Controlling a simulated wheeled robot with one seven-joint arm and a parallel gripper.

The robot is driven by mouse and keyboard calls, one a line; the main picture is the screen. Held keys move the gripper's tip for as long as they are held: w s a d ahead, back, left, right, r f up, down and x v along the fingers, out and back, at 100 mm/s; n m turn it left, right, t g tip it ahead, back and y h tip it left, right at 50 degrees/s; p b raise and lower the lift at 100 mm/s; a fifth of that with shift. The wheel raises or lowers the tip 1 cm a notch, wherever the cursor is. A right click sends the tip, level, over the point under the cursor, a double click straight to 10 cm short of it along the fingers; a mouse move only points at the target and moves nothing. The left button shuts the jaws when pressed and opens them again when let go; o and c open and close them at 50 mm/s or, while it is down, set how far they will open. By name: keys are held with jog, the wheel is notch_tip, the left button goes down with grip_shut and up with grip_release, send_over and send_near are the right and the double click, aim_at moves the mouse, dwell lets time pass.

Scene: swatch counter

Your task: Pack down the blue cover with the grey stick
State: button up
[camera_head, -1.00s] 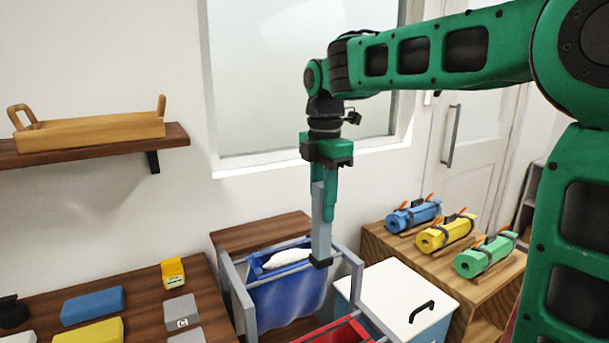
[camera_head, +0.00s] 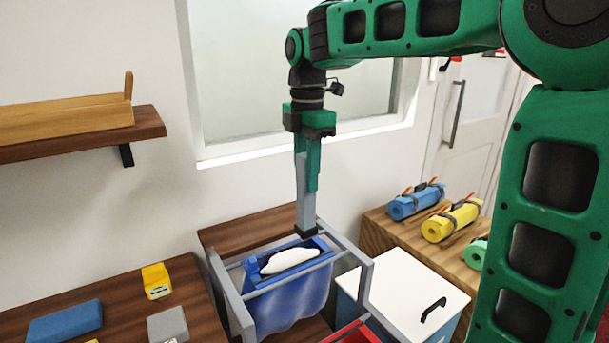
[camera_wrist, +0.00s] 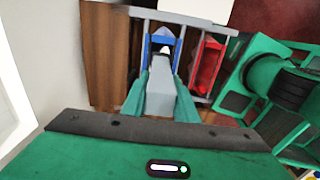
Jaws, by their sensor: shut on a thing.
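The blue cover (camera_head: 290,300) hangs as a bag in a grey frame, with a blue rim and a white piece (camera_head: 290,261) lying in its opening. My gripper (camera_head: 308,185) points down and is shut on the grey stick (camera_head: 305,210). The stick hangs upright with its dark foot at the back rim of the blue bag; I cannot tell whether it touches. In the wrist view the grey stick (camera_wrist: 160,98) runs between my green fingers toward the blue cover (camera_wrist: 149,48), hiding part of it.
The grey frame (camera_head: 232,300) stands around the bag, with a red bag (camera_head: 350,335) beside it. A white-topped bin (camera_head: 410,285) stands right. Rolled mats (camera_head: 452,222) lie on a wooden bench. A counter (camera_head: 120,320) with blocks is left, below a shelf (camera_head: 80,135).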

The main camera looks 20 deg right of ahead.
aim_at(307, 224)
jog(key=shift+d, duration=0.1)
jog(key=shift+f, duration=2)
jog(key=shift+s, duration=0.1)
jog(key=shift+f, duration=4.55)
jog(key=shift+r, duration=0.1)
notch_tip(307, 224, up, 11)
